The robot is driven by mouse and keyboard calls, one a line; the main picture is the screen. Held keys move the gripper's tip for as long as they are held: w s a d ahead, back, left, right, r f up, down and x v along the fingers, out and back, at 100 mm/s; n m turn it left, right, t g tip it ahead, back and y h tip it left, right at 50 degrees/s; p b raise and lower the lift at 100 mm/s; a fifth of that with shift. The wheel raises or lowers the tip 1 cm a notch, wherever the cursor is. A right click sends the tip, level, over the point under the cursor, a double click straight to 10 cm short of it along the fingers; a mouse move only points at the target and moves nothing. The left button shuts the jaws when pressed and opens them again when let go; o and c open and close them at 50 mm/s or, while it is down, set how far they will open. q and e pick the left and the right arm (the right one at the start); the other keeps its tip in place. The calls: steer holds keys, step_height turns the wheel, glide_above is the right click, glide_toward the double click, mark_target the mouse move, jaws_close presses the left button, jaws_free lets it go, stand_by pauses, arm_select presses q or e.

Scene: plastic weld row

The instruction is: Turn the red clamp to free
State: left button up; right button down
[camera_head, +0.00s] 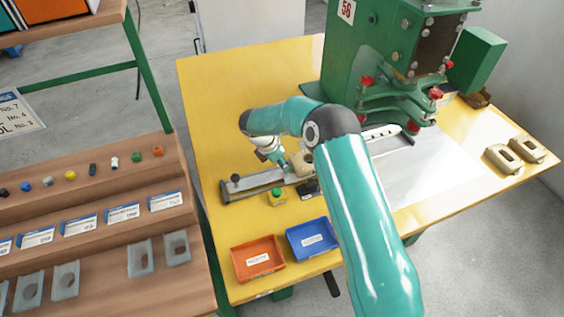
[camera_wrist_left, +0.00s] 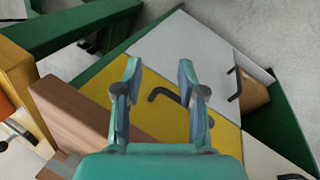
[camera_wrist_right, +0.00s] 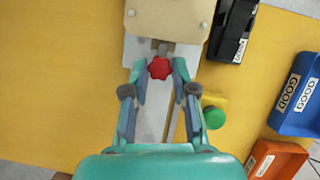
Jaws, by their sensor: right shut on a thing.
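The red clamp (camera_wrist_right: 159,68) is a small star-shaped knob on a grey rail (camera_wrist_right: 147,105), just in front of a beige block (camera_wrist_right: 168,18) in the right wrist view. My right gripper (camera_wrist_right: 161,72) has its fingertips on both sides of the knob and is shut on it. In the head view the same gripper (camera_head: 278,160) reaches down over the rail (camera_head: 240,190) beside the beige block (camera_head: 301,162), and the knob is hidden there. My left gripper (camera_wrist_left: 158,72) is open and empty, seen only in the left wrist view.
A yellow box with a green button (camera_head: 277,196) and a black device (camera_head: 308,189) stand close to the rail. An orange tray (camera_head: 256,276) and a blue tray (camera_head: 312,256) lie in front. The green press (camera_head: 350,60) stands behind. The yellow table is clear at left.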

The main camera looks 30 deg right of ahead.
steer(key=shift+w+m, duration=0.1)
steer(key=shift+m, duration=0.3)
steer(key=shift+w+m+g+b, duration=0.1)
steer(key=shift+m+g+b, duration=0.3)
steer(key=shift+m+b, duration=0.15)
steer(key=m, duration=0.2)
steer(key=shift+w+m+g, duration=0.1)
steer(key=shift+m+g, duration=0.25)
steer(key=shift+g, duration=0.05)
steer(key=m+y, duration=0.1)
steer(key=m, duration=0.1)
steer(key=shift+w+d+m+g, duration=0.1)
steer(key=shift+m+g, duration=0.2)
steer(key=shift+g, duration=0.1)
steer(key=shift+d+r+m+g+y, duration=0.1)
steer(key=shift+m+g+y, duration=0.4)
steer(key=shift+m, duration=1.2)
steer(key=c, duration=0.9)
jaws_free()
